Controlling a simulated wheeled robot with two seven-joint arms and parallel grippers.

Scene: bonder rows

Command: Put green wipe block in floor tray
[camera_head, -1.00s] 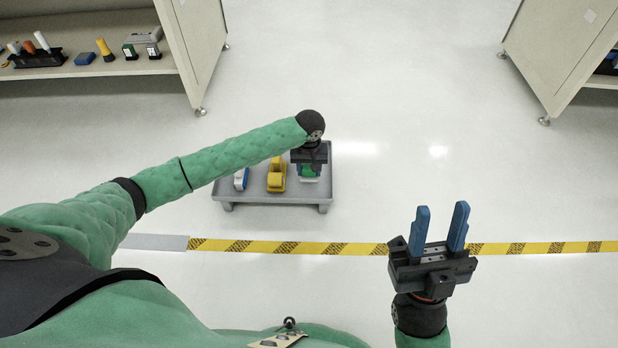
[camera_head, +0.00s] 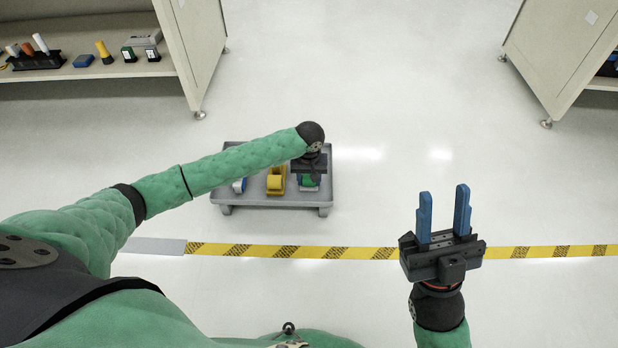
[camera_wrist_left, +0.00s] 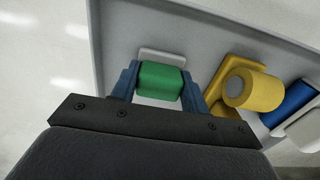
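The green wipe block (camera_wrist_left: 160,81) sits between the two blue fingers of my left gripper (camera_wrist_left: 166,85) in the left wrist view, with a finger against each side. In the head view the green block (camera_head: 309,181) shows just below the gripper, over the right part of the grey floor tray (camera_head: 270,200). A white part shows at the block's far side. Whether the block rests on the tray floor cannot be told. My right gripper (camera_head: 443,212) is open and empty, above the floor right of the tray.
In the tray, a yellow item (camera_head: 276,181) and a blue-and-white item (camera_head: 239,185) stand left of the green block. A shelf (camera_head: 130,70) with several items is at the back left; a cabinet (camera_head: 560,50) is at the right. Striped tape (camera_head: 330,252) crosses the open floor.

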